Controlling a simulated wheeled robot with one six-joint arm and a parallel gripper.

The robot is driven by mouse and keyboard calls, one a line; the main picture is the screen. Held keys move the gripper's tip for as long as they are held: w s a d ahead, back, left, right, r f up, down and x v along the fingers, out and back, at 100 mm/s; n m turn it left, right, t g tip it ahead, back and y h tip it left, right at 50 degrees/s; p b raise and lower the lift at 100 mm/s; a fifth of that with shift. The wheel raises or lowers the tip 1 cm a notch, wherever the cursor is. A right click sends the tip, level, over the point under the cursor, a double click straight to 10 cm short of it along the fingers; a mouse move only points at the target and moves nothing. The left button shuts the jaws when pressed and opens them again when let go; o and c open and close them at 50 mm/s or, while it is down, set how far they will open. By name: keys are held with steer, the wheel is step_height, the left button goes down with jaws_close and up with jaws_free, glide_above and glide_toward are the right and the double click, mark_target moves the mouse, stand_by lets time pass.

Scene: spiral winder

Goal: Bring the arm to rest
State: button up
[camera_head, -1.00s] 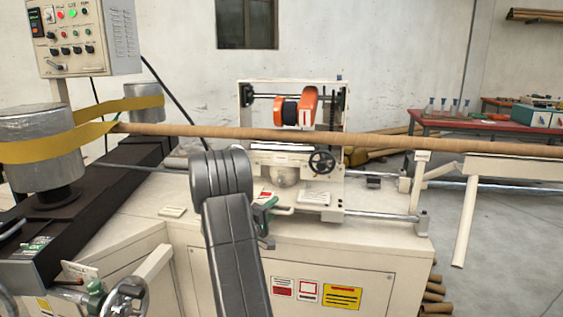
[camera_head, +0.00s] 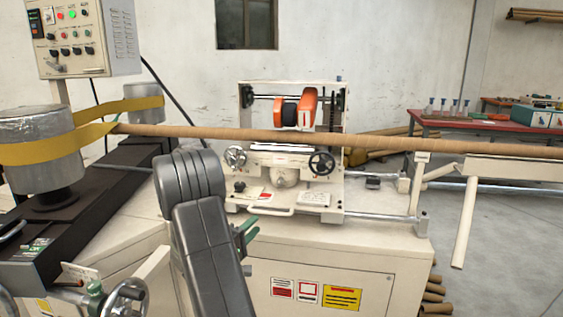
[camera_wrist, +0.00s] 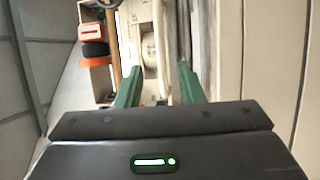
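My arm shows in the head view, its dark grey links rising in front of the winder's cream cabinet (camera_head: 345,255). My gripper (camera_head: 247,232) is mostly hidden behind the arm there; only its green fingers show beside the link. In the wrist view my gripper (camera_wrist: 157,85) has its two green fingers apart, with nothing between them. The winder's cutting carriage (camera_head: 291,150) stands behind the arm, with an orange and black unit (camera_head: 297,108) at its top. Part of that unit also shows in the wrist view (camera_wrist: 93,40).
A long brown tube (camera_head: 230,133) runs across above the cabinet. Yellow belt (camera_head: 95,139) wraps the metal drums at the left. A control box (camera_head: 90,38) stands at the upper left, handwheels (camera_head: 125,298) at the lower left. Open floor lies at the right.

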mark_target(331, 211)
steer(key=x, duration=1)
steer(key=shift+w+d, duration=0.15)
steer(key=shift+w, duration=0.1)
steer(key=s+d+b, duration=0.1)
steer(key=d+b, duration=0.2)
steer(key=d, duration=0.3)
steer(key=s+d+b, duration=0.1)
steer(key=d+b, duration=0.2)
steer(key=d, duration=0.2)
steer(key=s+d+b, duration=0.2)
steer(key=d+b, duration=0.2)
steer(key=d, duration=0.2)
steer(key=shift+d+f, duration=0.25)
steer(key=shift+d, duration=0.1)
steer(key=s+a+f+y+p, duration=0.1)
steer(key=s+a+y+p, duration=0.1)
steer(key=s+a, duration=0.7)
steer(key=shift+s+a+f+t+y+p, duration=0.3)
steer(key=shift+s+y+p, duration=0.15)
steer(key=shift+s, duration=1.25)
